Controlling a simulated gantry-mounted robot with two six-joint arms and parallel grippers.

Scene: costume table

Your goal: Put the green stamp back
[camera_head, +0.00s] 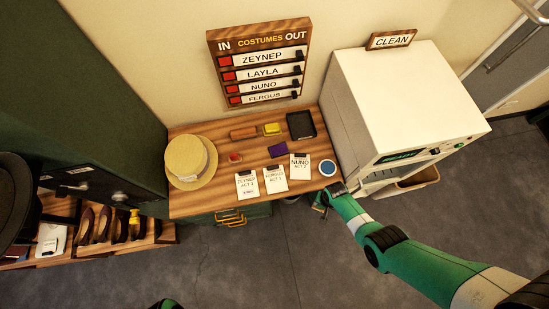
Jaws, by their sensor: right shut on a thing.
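My right gripper (321,203) is just off the front right edge of the wooden table (210,205), below the blue round thing. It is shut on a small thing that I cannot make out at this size. I cannot pick out a green stamp anywhere on the table. A black tray (301,126) lies at the back right of the table. A yellow block (272,129), a brown wooden block (243,133), a small red round thing (235,157), a purple pad (278,148) and a blue round thing (327,168) also lie there. My left gripper is not in view.
A straw hat (187,157) fills the table's left side. Several white paper cards (274,179) lie along the front. A white machine (400,100) stands at the right, close to my right arm. A costume board (262,64) hangs behind. Shoes stand on a shelf (150,236) at left.

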